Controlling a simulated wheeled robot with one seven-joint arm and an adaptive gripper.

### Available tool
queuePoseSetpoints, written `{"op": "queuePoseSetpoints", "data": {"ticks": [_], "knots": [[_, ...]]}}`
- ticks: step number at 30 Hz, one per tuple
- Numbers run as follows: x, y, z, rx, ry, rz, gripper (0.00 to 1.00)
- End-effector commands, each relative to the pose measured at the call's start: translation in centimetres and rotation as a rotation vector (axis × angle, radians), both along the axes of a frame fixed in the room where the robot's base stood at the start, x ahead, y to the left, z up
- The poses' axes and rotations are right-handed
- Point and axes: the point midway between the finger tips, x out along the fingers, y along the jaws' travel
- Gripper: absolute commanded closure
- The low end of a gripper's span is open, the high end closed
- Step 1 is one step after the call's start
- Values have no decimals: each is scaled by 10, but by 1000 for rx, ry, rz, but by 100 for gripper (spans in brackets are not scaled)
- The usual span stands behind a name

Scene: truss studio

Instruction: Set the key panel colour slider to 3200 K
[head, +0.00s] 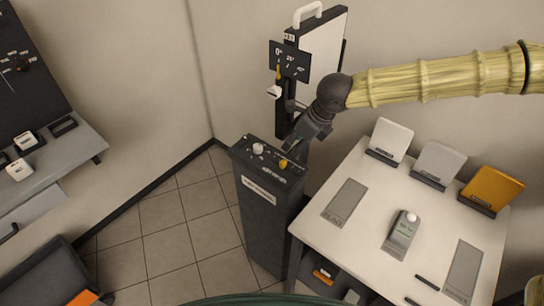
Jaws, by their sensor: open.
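The black control pedestal (262,210) stands left of the white table. Its top carries a white knob (258,149) and a yellow knob (283,163). The small scale markings are too small to read, so I cannot tell which knob is the colour slider or its setting. A white light panel with a handle (325,45) stands behind, with a dark angle plate (289,61) beside it. My gripper (293,148) is open, pointing down just above the pedestal's top near the yellow knob. I cannot tell whether it touches anything.
The white table (375,187) at right holds white, grey and orange cards (492,188), flat grey plates and a handheld meter (402,232). A grey bench (60,160) stands at left. Tiled floor (170,225) is clear between bench and pedestal.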

Motion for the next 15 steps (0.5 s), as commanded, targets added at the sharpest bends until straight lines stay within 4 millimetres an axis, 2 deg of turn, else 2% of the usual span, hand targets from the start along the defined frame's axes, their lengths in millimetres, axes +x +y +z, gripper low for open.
{"op": "queuePoseSetpoints", "data": {"ticks": [7,15], "knots": [[-2,-1,-6,1,26,-16,57],[5,10,-35,1,25,-14,57]]}}
